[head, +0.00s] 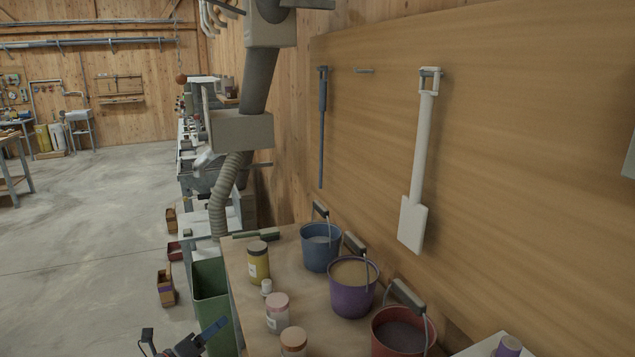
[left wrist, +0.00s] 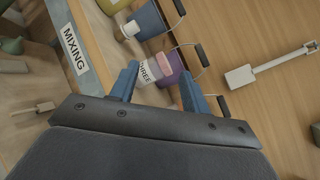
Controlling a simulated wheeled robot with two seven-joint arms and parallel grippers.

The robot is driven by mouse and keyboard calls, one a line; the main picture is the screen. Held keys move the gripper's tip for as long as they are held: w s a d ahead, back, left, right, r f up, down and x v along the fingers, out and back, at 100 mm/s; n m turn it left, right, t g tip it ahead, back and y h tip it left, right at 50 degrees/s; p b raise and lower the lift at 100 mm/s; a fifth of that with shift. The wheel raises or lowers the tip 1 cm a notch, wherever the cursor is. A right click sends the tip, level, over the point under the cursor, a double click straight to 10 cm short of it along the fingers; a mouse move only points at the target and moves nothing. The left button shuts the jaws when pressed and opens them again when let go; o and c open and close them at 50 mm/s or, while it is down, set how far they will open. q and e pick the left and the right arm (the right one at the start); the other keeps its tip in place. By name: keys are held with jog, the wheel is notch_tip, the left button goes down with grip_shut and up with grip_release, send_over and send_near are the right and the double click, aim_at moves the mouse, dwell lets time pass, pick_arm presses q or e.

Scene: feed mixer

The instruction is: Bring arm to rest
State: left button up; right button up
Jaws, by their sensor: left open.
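My left gripper (head: 182,338) is at the bottom edge of the head view, to the left of the wooden bench and the green bin. In the left wrist view its two blue fingers (left wrist: 160,82) stand apart. A jar labelled THREE (left wrist: 150,70) shows in the gap between them, beyond the fingers. In the head view the gripper is clear of the bench and holds nothing that I can see. Most of the left arm is outside the frame. My right gripper is in neither view.
A bench (head: 250,295) holds a blue bucket (head: 320,256), a purple bucket (head: 350,300), a red bucket (head: 400,338) and several jars. A green bin (head: 210,295) stands at its left side. A white shovel (head: 420,170) hangs on the wall. Open floor (head: 80,250) lies left.

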pick_arm(q)
jog(key=s+a+f+n+g+y, duration=0.1)
jog(key=s+a+f+n+y, duration=0.45)
jog(key=a+f+n, duration=0.2)
jog(key=s+a+f+n+g+y, duration=0.2)
jog(key=s+a+f+n+y, duration=0.2)
jog(key=a+f+n+y, duration=0.35)
jog(key=s+a+f+n+g+y, duration=0.1)
jog(key=s+a+f+n+g, duration=0.2)
jog(key=s, duration=0.5)
jog(key=s+a+f+n+g+y, duration=0.1)
jog(key=s+a+f+n+g, duration=0.15)
jog(key=s, duration=0.45)
jog(key=s+a+f+n+g+y, duration=0.2)
jog(key=s+a+f+n+g, duration=0.15)
jog(key=s, duration=0.45)
jog(key=s+d+f+n+h, duration=0.1)
jog(key=d+n+h, duration=0.1)
jog(key=d, duration=0.8)
jog(key=s+d+f+n+g+h, duration=0.1)
jog(key=d+f+n+h, duration=0.1)
jog(key=d, duration=0.9)
jog(key=s+d+f+n+g+h, duration=0.1)
jog(key=d+f+n+h, duration=0.1)
jog(key=d, duration=0.9)
jog(key=shift+s+d+f+n+h, duration=0.2)
jog(key=shift+s+n+h, duration=0.2)
jog(key=shift+h, duration=0.5)
